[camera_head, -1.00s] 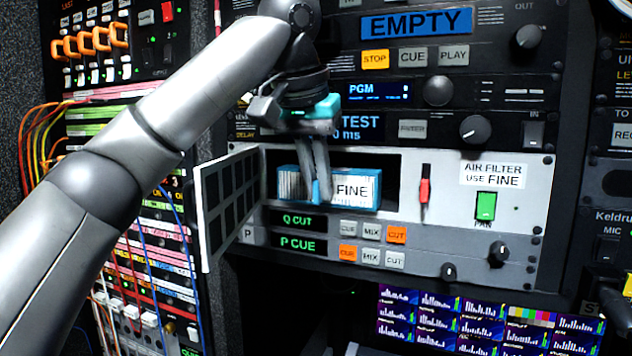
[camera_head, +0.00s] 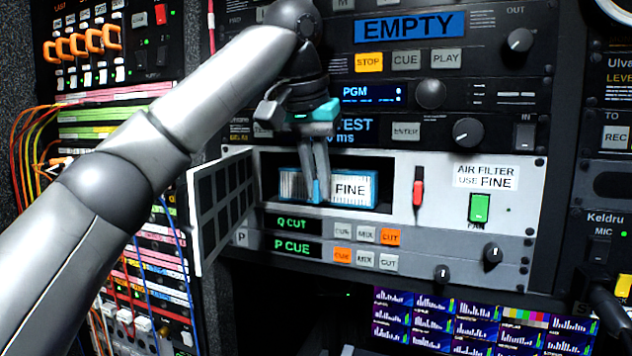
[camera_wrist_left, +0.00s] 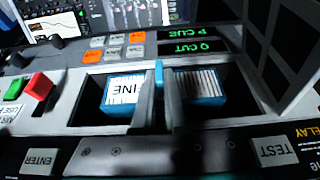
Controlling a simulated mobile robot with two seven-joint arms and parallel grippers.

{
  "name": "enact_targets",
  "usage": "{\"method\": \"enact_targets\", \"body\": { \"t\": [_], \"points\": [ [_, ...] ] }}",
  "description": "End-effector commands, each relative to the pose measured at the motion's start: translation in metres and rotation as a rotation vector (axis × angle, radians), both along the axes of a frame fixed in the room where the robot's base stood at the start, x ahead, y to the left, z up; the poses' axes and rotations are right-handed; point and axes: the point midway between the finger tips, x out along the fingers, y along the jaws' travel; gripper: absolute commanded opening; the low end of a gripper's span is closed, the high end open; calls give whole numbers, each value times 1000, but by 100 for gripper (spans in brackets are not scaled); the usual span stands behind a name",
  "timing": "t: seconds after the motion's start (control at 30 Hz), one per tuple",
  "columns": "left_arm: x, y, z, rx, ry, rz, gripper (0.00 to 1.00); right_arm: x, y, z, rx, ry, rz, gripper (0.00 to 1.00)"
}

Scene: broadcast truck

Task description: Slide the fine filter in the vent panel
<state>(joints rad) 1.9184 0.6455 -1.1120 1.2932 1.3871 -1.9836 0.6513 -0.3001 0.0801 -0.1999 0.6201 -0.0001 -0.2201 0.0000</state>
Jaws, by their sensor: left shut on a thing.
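The fine filter (camera_head: 354,189) is a blue-framed, pleated block with a white FINE label. It sits in the dark opening of the grey vent panel (camera_head: 437,222), with dark gaps around it. My left gripper (camera_head: 316,194) is shut on the filter's blue tab at its front middle. In the left wrist view the filter (camera_wrist_left: 122,92) shows on both sides of my gripper's fingers (camera_wrist_left: 158,92). How deep it sits is hard to tell. The slotted vent door (camera_head: 222,208) stands open at the left. My right gripper is not in view.
A red slider (camera_head: 418,193) and a green fan switch (camera_head: 480,208) are right of the opening. Lit Q CUT and P CUE buttons (camera_head: 390,237) lie just below it. Rack units with knobs (camera_head: 468,132) are close above.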

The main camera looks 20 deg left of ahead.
Motion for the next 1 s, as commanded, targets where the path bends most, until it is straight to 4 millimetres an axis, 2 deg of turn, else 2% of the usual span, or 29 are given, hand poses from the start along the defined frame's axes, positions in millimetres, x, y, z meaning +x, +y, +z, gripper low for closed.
{"method": "enact_targets", "body": {
  "t": [0.3,0.33,0.63,1.0],
  "points": [
    [8,0,0,-2,-1,-1,0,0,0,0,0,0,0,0],
    [9,0,0,-2,-2,-1,12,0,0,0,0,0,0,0],
    [9,0,1,-1,-3,1,45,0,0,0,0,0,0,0],
    [10,0,3,-2,-5,1,46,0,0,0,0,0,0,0]
  ]
}}
